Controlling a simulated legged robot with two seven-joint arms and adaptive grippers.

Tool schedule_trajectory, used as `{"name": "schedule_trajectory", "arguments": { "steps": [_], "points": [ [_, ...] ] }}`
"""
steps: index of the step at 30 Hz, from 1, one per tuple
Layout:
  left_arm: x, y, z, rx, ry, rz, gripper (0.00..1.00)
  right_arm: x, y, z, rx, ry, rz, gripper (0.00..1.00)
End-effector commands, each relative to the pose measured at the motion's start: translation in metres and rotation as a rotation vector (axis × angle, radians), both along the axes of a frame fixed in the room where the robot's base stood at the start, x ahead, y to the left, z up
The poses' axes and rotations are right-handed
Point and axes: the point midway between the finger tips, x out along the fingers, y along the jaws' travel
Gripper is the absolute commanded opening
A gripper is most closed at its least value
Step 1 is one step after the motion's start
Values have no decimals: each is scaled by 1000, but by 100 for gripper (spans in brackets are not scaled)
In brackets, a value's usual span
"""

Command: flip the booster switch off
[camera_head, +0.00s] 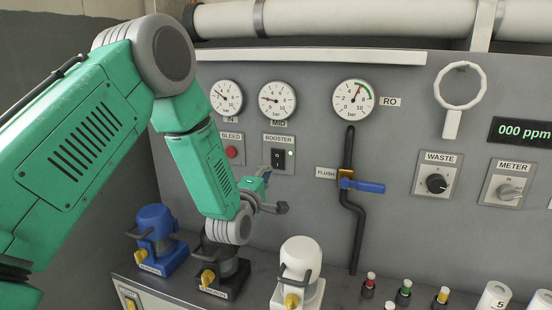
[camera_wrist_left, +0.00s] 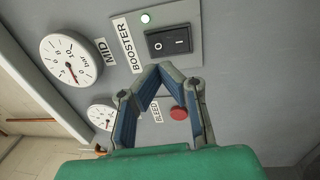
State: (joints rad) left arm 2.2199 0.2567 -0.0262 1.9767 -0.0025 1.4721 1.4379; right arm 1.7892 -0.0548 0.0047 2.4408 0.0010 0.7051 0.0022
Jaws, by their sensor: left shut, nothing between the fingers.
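Which side is pressed in I cannot tell. My left gripper (camera_head: 267,184) is just below the switch plate in the head view. In the left wrist view the left gripper (camera_wrist_left: 156,72) is shut and empty, its tips together close to the rocker's O end; contact cannot be told. My right gripper is not in view.
The red bleed button (camera_head: 231,152) is left of the switch. Gauges (camera_head: 277,100) sit above. A blue-handled flush valve (camera_head: 362,186) on a black pipe is to the right. Blue, black and white housings (camera_head: 300,258) stand below on the ledge.

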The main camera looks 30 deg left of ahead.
Motion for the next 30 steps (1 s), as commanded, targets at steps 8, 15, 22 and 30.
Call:
{"name": "schedule_trajectory", "arguments": {
  "steps": [8,15,22,30],
  "points": [
    [50,12,8,1,-1,-1,0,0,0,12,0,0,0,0],
    [67,16,9,-1,0,-1,0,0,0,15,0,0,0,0],
    [68,16,9,-1,0,0,0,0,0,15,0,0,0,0],
    [72,17,9,0,1,0,0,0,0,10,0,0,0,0]
  ]
}}
